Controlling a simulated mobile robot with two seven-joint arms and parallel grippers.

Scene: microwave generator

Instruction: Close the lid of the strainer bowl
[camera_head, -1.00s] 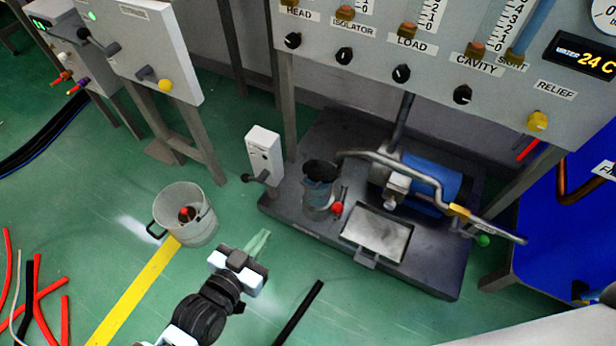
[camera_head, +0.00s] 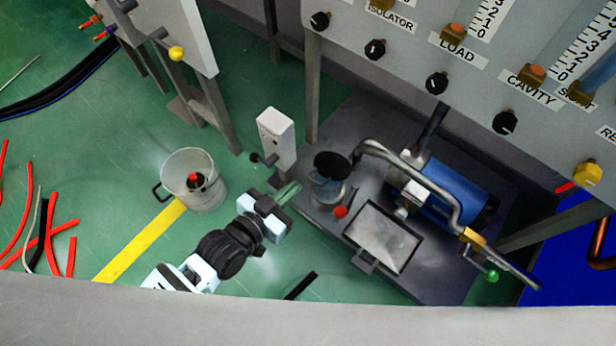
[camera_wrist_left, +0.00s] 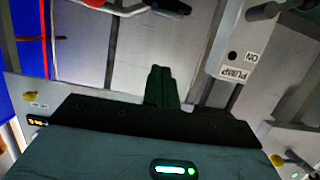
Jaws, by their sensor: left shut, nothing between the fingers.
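The strainer bowl (camera_head: 328,190) is a clear, short cylinder on the left part of the dark pump base. Its black round lid (camera_head: 332,163) shows at its top, towards the back; I cannot tell exactly how far it stands open. My left gripper (camera_head: 287,193) is shut and empty, its green fingertips just left of the bowl and apart from it. In the left wrist view the closed fingers (camera_wrist_left: 162,86) point at grey panels, and the bowl does not show there. My right gripper is not in view.
The white pump switch box (camera_head: 276,140) stands close behind my left fingers. A bent metal pipe (camera_head: 410,170), a blue motor (camera_head: 448,190) and a square tray (camera_head: 360,260) lie right of the bowl. A bucket (camera_head: 165,172) stands on the floor at left.

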